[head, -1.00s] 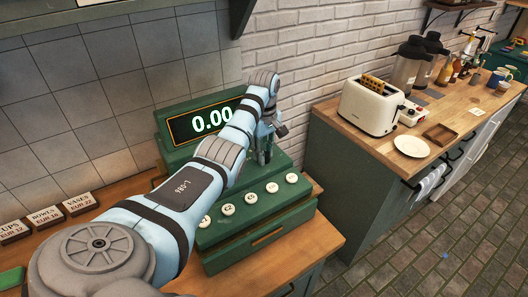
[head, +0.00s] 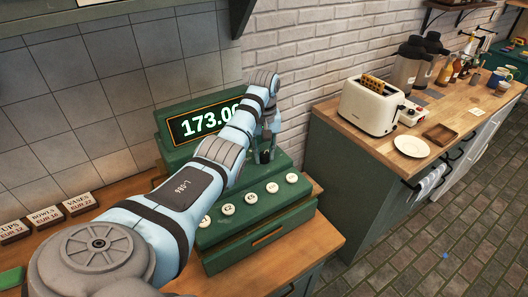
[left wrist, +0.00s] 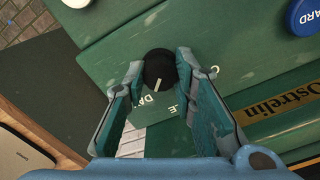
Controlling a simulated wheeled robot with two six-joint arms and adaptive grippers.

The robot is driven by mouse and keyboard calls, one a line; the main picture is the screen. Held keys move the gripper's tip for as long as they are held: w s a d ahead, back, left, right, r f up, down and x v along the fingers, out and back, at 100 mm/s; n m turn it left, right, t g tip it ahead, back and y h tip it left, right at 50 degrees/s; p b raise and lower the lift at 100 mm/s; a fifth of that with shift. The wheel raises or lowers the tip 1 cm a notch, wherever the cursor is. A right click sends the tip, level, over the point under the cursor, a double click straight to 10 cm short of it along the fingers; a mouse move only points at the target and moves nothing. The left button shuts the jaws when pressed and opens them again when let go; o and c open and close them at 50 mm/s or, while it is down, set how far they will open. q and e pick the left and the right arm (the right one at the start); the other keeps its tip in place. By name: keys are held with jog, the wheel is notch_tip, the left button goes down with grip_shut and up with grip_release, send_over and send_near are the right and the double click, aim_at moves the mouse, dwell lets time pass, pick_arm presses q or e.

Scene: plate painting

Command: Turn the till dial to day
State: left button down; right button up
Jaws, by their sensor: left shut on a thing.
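The green till (head: 262,236) stands on the wooden counter; its screen (head: 205,121) reads "173.0", with the last digit partly hidden by my arm. The till dial (left wrist: 158,66) is a small black knob with a white pointer line, on the till's green top. In the left wrist view the pointer is towards the partly covered "DA" lettering. Part of another label, ending in "LE", shows beside it. My left gripper (head: 265,155) is shut on the dial, one finger on each side of it; it also shows in the left wrist view (left wrist: 160,72). My right gripper is out of view.
Round white keys (head: 250,198) line the till's front. A blue key (left wrist: 304,16) and a white key (left wrist: 77,2) show in the wrist view. Price signs (head: 46,217) stand left of the till. A toaster (head: 371,106) and a plate (head: 411,146) are on the right counter.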

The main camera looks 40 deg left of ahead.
pick_arm(q)
jog(key=shift+w, duration=0.1)
jog(key=c, duration=1.4)
grip_release()
jog(key=shift+o, duration=0.3)
